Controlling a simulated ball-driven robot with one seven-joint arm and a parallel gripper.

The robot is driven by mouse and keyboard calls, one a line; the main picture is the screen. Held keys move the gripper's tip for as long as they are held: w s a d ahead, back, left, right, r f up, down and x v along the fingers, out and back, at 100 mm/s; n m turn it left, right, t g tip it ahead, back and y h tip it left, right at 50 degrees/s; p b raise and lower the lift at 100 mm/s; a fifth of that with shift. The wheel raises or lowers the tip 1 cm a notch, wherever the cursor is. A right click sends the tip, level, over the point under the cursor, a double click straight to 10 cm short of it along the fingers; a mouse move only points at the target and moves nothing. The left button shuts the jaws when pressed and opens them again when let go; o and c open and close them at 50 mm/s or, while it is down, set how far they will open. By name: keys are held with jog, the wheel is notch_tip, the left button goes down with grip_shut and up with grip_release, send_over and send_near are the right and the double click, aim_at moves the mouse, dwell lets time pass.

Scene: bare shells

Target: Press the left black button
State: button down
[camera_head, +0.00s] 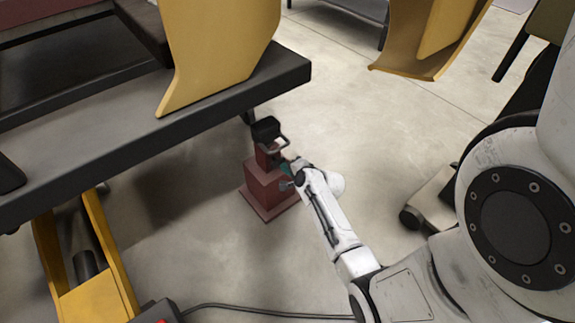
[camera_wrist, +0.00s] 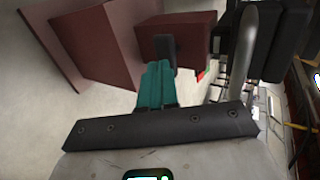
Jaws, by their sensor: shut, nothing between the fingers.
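A dark red pedestal (camera_head: 268,185) stands on the floor, with a black control head (camera_head: 266,130) and a grey bar handle on top. My gripper (camera_head: 285,167) is at the pedestal's upper part, partly hidden by my own wrist. In the wrist view the pedestal (camera_wrist: 105,40) lies sideways, its base to the left. My teal fingers (camera_wrist: 157,67) are together and empty, with their tips at a small dark block (camera_wrist: 164,50) on the red upper box. I cannot tell whether they touch it, or whether this block is a black button. A small red part (camera_wrist: 201,76) shows beside it.
A dark grey lift platform (camera_head: 130,125) with yellow panels fills the left. A cable (camera_head: 260,313) crosses the floor. Open floor (camera_head: 350,110) lies behind the pedestal.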

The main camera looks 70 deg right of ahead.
jog(key=p+v, duration=0.4)
jog(key=v, duration=0.7)
jog(key=shift+f, duration=0.35)
jog(key=shift+s, duration=0.1)
jog(key=w+a+r+n+g+y, duration=0.1)
jog(key=w+a+n+g+y, duration=0.15)
jog(key=a+n, duration=0.55)
jog(key=w+a+r+n+g+y, duration=0.1)
jog(key=a+n+y, duration=0.35)
jog(key=a, duration=0.55)
jog(key=s+a+r+n+g+h, duration=0.1)
jog(key=s+a+r+n+g, duration=0.5)
jog(key=s+a+r+n, duration=0.45)
notch_tip(320, 180, up, 27)
jog(key=w+d+p, duration=0.1)
jog(key=p, duration=3)
jog(key=shift+w+n, duration=0.25)
jog(key=shift+n, duration=0.15)
